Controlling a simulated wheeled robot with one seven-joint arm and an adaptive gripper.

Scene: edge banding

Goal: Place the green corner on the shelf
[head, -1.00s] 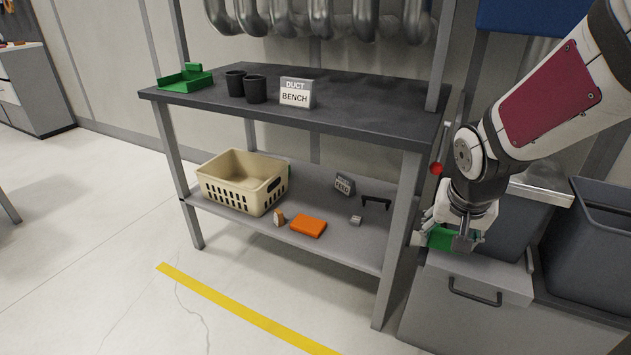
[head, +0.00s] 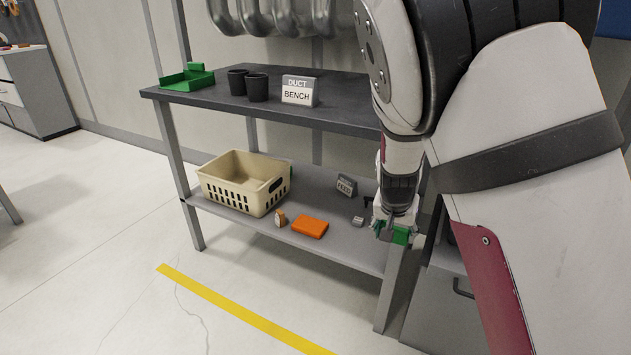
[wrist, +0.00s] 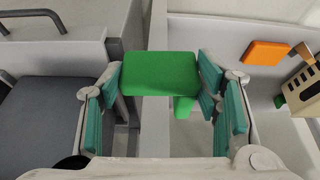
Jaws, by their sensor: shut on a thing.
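The green corner (wrist: 160,74) is between the finger pads of my gripper (wrist: 161,90) in the wrist view, with its flat face towards the camera and a narrower part below. My gripper (head: 393,232) is shut on it in the head view, where part of the green corner (head: 401,235) shows. It is held near the right front post of the bench. The lower shelf (head: 335,240) is a grey board just left of my gripper. Whether gripper or corner is over the shelf edge I cannot tell.
On the shelf are a beige basket (head: 226,190), an orange block (head: 310,227), a small tan piece (head: 280,218), a grey sign (head: 346,185) and a small grey block (head: 357,220). The bench top (head: 215,98) holds a green tray (head: 187,79), dark cups and a DUCT BENCH sign (head: 298,91).

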